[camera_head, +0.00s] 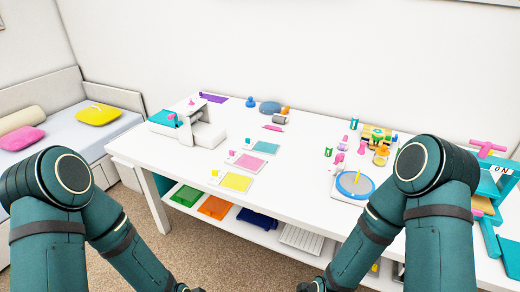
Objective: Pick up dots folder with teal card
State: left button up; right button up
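Three flat cards or folders lie in a slanting row on the white table (215,160). One has a yellow panel (237,182), one a pink panel (247,162), and one a teal panel (265,147). Each has a small coloured piece at its left end. Any dots are too small to make out. A larger teal piece (163,118) lies at the table's left end beside a white machine. Both of my arms hang in the foreground, in front of the table.
The white machine (205,132) stands at the table's left. A round blue disc device (355,184), small coloured items and a teal press (493,185) stand on the right. Coloured trays (214,207) sit on the shelf below. A bed with pillows (98,115) is at left.

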aim_at(271, 148)
jog(key=z, duration=0.95)
jog(key=j+z, duration=0.25)
jog(key=z, duration=0.15)
jog(key=j+z, duration=0.5)
jog(key=z, duration=0.25)
jog(key=k+j+z, duration=0.1)
jog(key=j+z, duration=0.2)
jog(key=j, duration=0.15)
jog(key=k+j+z, duration=0.15)
jog(key=j+z, duration=0.2)
jog(key=k+j+z, duration=0.1)
jog(key=j, duration=0.2)
jog(key=k+j+z, duration=0.1)
jog(key=k+j, duration=0.25)
jog(key=j, duration=0.25)
jog(key=z, duration=0.05)
